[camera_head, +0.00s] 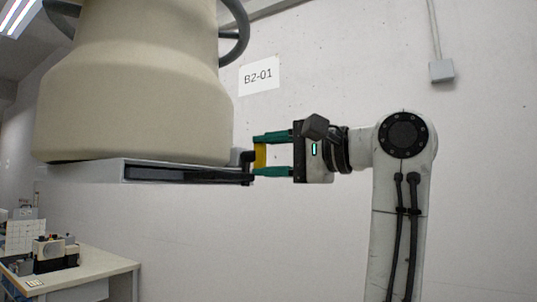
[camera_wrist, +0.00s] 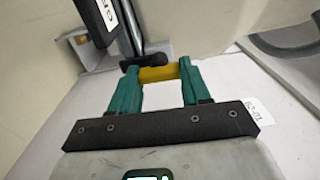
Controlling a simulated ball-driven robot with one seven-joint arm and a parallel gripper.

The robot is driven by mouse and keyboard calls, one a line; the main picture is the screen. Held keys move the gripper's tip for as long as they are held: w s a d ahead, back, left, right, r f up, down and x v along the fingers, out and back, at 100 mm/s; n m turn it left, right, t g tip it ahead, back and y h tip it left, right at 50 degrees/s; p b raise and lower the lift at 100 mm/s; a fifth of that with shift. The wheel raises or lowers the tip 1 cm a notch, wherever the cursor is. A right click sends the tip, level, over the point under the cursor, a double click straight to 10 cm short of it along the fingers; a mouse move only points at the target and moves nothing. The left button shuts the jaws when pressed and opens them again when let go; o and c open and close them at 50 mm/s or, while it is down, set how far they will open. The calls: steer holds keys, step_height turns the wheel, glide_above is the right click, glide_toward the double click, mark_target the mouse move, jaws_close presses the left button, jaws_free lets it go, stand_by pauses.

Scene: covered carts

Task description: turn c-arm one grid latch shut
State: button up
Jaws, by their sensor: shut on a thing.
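The grid latch is a small yellow handle (camera_head: 260,157) at the right end of the flat grid tray (camera_head: 190,173) under the large beige C-arm housing (camera_head: 135,90). My gripper (camera_head: 262,156) comes from the right, with its green fingers shut on the yellow latch, one above and one below it in the head view. In the wrist view the latch (camera_wrist: 159,74) lies between the two green fingertips, next to a dark pivot piece (camera_wrist: 145,60). The latch's inner joint is partly hidden by the fingers and the dark bracket.
A curved dark handle rail (camera_head: 240,35) rises beside the housing. A white wall with a B2-01 sign (camera_head: 259,76) stands behind. A table (camera_head: 75,273) with equipment is at the lower left. The space below the tray is free.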

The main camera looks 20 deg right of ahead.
steer(key=shift+d+f, duration=0.1)
steer(key=shift+f, duration=0.05)
steer(key=o, duration=1.1)
steer(key=shift+c, duration=0.2)
steer(key=b+v, duration=0.2)
steer(key=v, duration=0.8)
steer(key=shift+s+d+b, duration=0.2)
steer(key=shift+s+b, duration=0.1)
steer(key=shift+b, duration=0.05)
